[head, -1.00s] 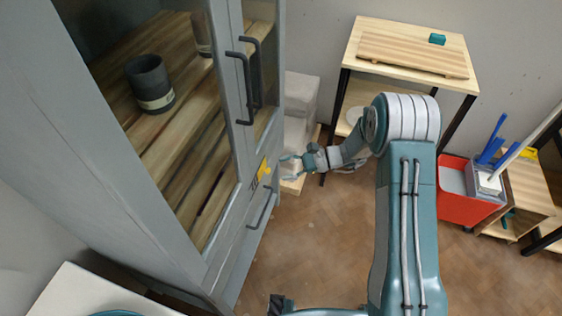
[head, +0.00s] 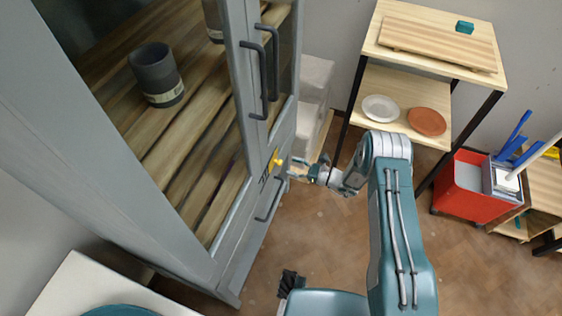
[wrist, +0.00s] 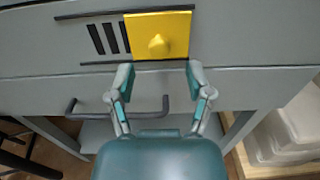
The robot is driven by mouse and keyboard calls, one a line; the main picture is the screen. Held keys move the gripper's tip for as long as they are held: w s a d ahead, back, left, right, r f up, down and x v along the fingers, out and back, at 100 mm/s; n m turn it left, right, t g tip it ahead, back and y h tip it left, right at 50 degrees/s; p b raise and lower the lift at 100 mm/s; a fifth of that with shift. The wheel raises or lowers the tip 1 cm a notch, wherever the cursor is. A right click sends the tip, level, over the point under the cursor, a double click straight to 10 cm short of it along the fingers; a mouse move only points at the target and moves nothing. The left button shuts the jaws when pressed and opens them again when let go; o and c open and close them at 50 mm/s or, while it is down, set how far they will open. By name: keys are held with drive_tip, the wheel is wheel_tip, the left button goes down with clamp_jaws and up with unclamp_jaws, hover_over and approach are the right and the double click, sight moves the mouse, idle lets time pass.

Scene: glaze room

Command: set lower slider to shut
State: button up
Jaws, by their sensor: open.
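The slider is a yellow square plate with a round knob (wrist: 158,36), set between two dark rails on the cabinet's grey lower front. Black stripes (wrist: 108,38) show on the panel left of the plate. In the head view the yellow slider (head: 277,160) is partly seen, edge-on, below the glass doors. My gripper (wrist: 160,76) is open and empty, its fingertips just below the yellow plate in the wrist view, one toward each side. In the head view my gripper (head: 296,168) is close to the cabinet front. I cannot tell whether it touches.
A dark drawer handle (wrist: 118,105) lies below the slider. Door handles (head: 262,75) stick out above it. Pale blocks (head: 312,95) stand beyond the cabinet. A wooden shelf unit (head: 425,75) with plates and a red bin (head: 468,190) stand to the right. Floor between is clear.

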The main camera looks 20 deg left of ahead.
sight(280, 162)
drive_tip(key=a, duration=0.5)
drive_tip(key=shift+w+a, duration=0.15)
drive_tip(key=shift+w, duration=0.05)
drive_tip(key=shift+c, duration=0.4)
clamp_jaws()
